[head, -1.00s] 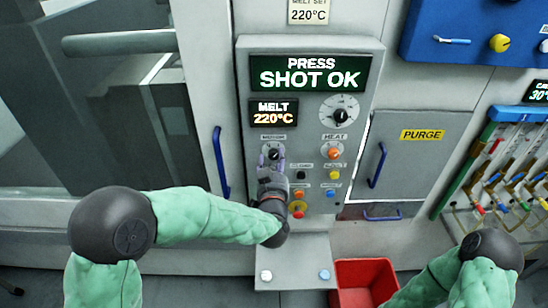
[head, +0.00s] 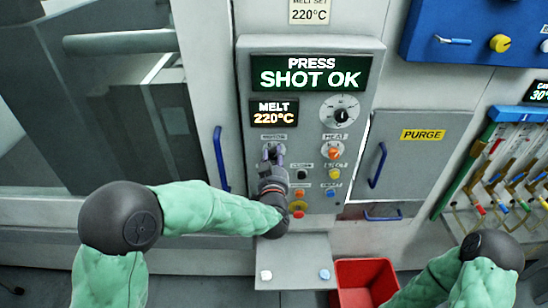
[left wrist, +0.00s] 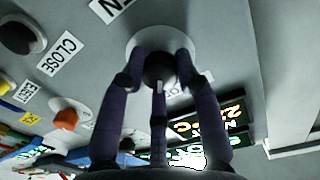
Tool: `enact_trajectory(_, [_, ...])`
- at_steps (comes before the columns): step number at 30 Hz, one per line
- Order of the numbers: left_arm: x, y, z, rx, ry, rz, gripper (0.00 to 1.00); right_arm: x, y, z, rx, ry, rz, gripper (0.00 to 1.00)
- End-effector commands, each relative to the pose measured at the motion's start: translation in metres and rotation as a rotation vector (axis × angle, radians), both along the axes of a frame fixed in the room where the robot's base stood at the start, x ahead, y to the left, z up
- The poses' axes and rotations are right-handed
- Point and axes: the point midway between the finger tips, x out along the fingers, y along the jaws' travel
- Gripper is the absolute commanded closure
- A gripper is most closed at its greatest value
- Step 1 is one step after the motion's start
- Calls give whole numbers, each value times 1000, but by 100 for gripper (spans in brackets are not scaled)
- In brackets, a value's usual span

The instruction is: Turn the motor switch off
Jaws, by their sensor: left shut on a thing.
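The motor switch is a black knob on a pale round plate, seen in the left wrist view (left wrist: 160,69). It sits at the upper left of the control panel's buttons, under the MOTOR label (head: 273,137) in the head view. My left gripper (head: 273,154) is at the panel with its fingers shut around the knob, one on each side and one across the middle. The fingers hide much of the knob, and I cannot tell its exact pointer position. My right gripper is out of view; only part of that arm shows at the lower right.
The heat switch (head: 334,152) is right of the motor switch, with several buttons below. The screen (head: 310,73) reads PRESS SHOT OK, and the melt display (head: 274,113) reads 220°C. A red bin (head: 366,268) stands beside the small shelf (head: 292,250).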

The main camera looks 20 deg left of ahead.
Motion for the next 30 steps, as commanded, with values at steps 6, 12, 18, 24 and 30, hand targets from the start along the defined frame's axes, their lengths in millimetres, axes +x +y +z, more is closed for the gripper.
enact_trajectory(6, [0, 0, -2, -59, -18, -1, 100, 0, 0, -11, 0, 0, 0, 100])
enact_trajectory(12, [0, 0, -4, -187, -56, 0, 100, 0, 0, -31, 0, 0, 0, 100])
enact_trajectory(18, [0, 0, -4, -364, -108, -1, 100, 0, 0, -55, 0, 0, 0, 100])
enact_trajectory(24, [0, 0, -5, -548, -160, 0, 100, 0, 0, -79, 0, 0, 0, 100])
enact_trajectory(30, [0, 0, -5, -729, -212, 0, 100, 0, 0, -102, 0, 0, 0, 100])
